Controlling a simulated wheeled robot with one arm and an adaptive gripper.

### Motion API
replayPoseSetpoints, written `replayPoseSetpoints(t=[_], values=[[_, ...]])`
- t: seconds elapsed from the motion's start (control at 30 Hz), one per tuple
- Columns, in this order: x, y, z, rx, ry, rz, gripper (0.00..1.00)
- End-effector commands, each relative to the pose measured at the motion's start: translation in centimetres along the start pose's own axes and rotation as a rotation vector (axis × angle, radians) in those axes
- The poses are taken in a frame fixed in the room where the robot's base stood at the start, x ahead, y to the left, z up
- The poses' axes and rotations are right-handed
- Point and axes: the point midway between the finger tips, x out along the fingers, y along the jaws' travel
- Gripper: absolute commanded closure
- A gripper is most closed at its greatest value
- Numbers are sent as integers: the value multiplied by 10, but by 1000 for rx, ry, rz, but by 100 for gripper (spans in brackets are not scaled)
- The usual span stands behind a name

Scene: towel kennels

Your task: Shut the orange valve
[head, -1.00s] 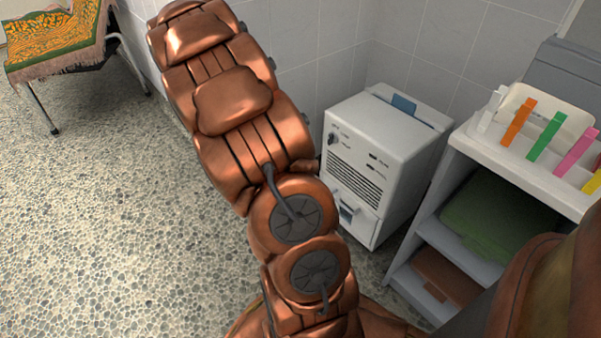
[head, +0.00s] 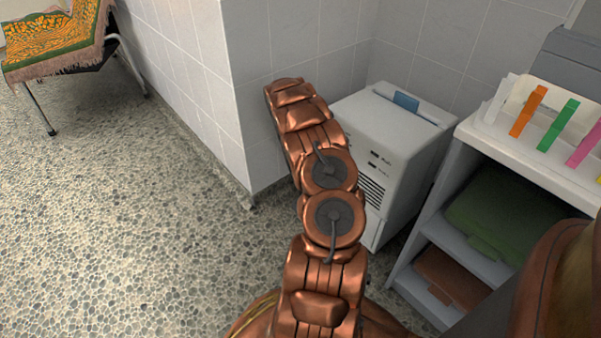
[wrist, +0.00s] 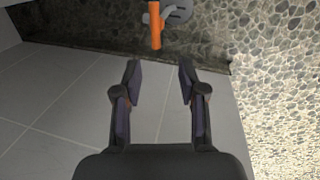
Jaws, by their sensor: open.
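The orange valve (wrist: 155,26) shows in the wrist view at the top edge, as a straight orange bar beside a grey rounded fitting (wrist: 178,12). Its upper end is cut off by the frame. My gripper (wrist: 159,72) is open and empty, with its two dark fingers spread. The valve lies beyond the fingertips, roughly in line with the gap between them, and apart from them. In the head view the valve does not show, and my arm hides the gripper.
A white cabinet-like machine (head: 408,130) stands in the corner close to my arm. A grey shelf unit (head: 448,195) with colored clips (head: 528,112) on top stands at right. A tiled wall (head: 245,90) borders my arm. The pebbled floor (head: 120,220) at left is open.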

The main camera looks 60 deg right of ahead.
Motion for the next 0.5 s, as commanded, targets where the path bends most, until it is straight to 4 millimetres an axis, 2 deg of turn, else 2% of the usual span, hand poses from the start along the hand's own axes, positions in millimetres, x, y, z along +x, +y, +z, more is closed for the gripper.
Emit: replayPoseSetpoints(t=[0.03, 0.33, 0.5], values=[[10, 3, 0, 1, 8, -5, 59], [33, 8, -2, -1, 25, -10, 59], [58, 7, -3, -1, 26, -10, 59]])
